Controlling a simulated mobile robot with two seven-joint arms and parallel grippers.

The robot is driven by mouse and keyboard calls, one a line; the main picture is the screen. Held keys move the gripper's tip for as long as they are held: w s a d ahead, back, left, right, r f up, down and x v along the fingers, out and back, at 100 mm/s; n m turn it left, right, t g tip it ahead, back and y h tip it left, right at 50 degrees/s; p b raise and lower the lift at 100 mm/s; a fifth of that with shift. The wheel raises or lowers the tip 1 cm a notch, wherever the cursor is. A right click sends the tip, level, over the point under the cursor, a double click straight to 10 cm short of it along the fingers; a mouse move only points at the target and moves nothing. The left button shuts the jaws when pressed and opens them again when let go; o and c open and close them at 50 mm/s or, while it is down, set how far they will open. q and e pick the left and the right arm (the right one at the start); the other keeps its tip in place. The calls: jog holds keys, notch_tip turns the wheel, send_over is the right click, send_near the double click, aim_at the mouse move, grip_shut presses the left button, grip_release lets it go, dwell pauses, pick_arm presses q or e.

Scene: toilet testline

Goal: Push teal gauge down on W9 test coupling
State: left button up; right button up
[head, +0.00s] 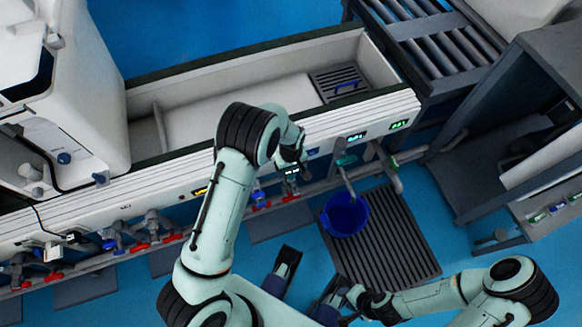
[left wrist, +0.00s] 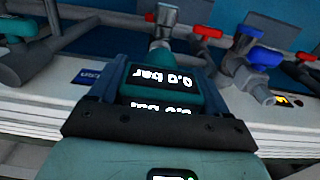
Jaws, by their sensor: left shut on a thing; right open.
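The teal gauge (left wrist: 160,78) sits between the two dark fingers of my left gripper (left wrist: 155,100), which is shut on it. Its display reads 0.0 bar, upside down in the left wrist view. Metal pipework (left wrist: 160,25) shows just beyond the gauge; I cannot tell whether the gauge is seated on it. In the head view my left gripper (head: 291,160) is at the front of the long trough, with a small lit display (head: 291,173) beneath it. The W9 label is not readable. My right gripper (head: 342,297) is open and low, away from the trough.
The white trough (head: 240,95) runs along the back, with a pipe and several red-and-blue valves (head: 150,228) along its front. A blue bucket (head: 345,214) stands on a dark floor grate (head: 385,250) to the right. Grey shelving (head: 500,120) stands at far right.

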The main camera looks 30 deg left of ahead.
pick_arm(q)
jog(key=shift+f+b, duration=0.5)
jog(key=shift+f, duration=0.35)
pick_arm(e)
jog(key=shift+f, duration=0.6)
pick_arm(q)
jog(key=o, duration=1.1)
pick_arm(e)
jog(key=shift+d, duration=0.1)
pick_arm(q)
jog(key=shift+r, duration=0.6)
notch_tip(320, 180, up, 12)
jog(key=p, duration=0.3)
jog(key=shift+r, duration=0.2)
pick_arm(e)
notch_tip(320, 180, up, 3)
jog(key=shift+s+r, duration=0.1)
jog(key=shift+s, duration=0.05)
pick_arm(q)
jog(key=shift+f, duration=0.1)
